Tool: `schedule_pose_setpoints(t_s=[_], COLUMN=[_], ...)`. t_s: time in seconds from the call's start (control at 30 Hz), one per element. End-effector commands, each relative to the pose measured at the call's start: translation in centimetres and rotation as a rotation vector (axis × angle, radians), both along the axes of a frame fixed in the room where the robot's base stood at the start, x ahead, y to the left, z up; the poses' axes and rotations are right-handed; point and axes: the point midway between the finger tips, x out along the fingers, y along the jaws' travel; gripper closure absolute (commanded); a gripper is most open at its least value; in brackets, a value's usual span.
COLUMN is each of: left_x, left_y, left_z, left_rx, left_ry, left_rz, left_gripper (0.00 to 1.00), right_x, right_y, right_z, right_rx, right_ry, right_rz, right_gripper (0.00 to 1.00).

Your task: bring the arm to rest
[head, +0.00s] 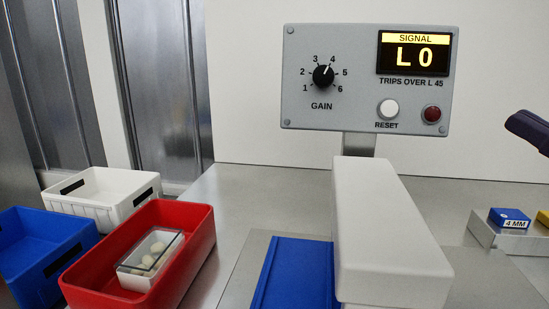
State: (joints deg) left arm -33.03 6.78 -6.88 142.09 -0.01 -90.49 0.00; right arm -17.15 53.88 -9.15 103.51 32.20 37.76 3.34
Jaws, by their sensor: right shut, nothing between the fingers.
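My right gripper (530,131) shows only in part at the right edge of the head view, as a dark, rounded piece. It is shut and empty, in the air above and beyond a blue block marked 4 MM (509,218). It appears apart from everything around it. The rest of my right arm is out of the picture. My left gripper is not in view.
A grey panel (300,75) has a gain knob (323,75) near 4 and a display (414,56) reading L 0. A white housing (385,220) spans a blue strip (290,285). A red bin (200,215) holds a clear box of pale pieces. White (115,182) and blue (25,222) bins stand left.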

Motion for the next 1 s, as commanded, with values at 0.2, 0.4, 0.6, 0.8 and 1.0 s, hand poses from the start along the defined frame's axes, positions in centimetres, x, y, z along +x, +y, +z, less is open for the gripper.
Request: schedule_pose_setpoints(t_s=[0.2,0.4,0.6,0.8,1.0], left_x=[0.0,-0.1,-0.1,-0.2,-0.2], left_y=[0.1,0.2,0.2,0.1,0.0], left_z=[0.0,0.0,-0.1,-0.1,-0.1], left_rx=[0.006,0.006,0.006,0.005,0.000], left_ry=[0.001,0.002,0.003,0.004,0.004], left_rz=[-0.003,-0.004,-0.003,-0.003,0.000], left_gripper=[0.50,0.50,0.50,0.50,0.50], right_x=[0.4,-0.5,-4.1,-8.9,-13.1], right_y=[2.0,3.1,1.5,-2.8,-6.5], right_z=[-4.3,-9.8,-16.0,-18.6,-18.2], right_rx=[-0.150,-0.349,-0.658,-0.931,-1.099], right_ry=[0.199,0.440,0.756,1.020,1.196], right_rz=[0.000,-0.032,-0.133,-0.299,-0.454], right_gripper=[1.00,1.00,1.00,1.00,1.00])
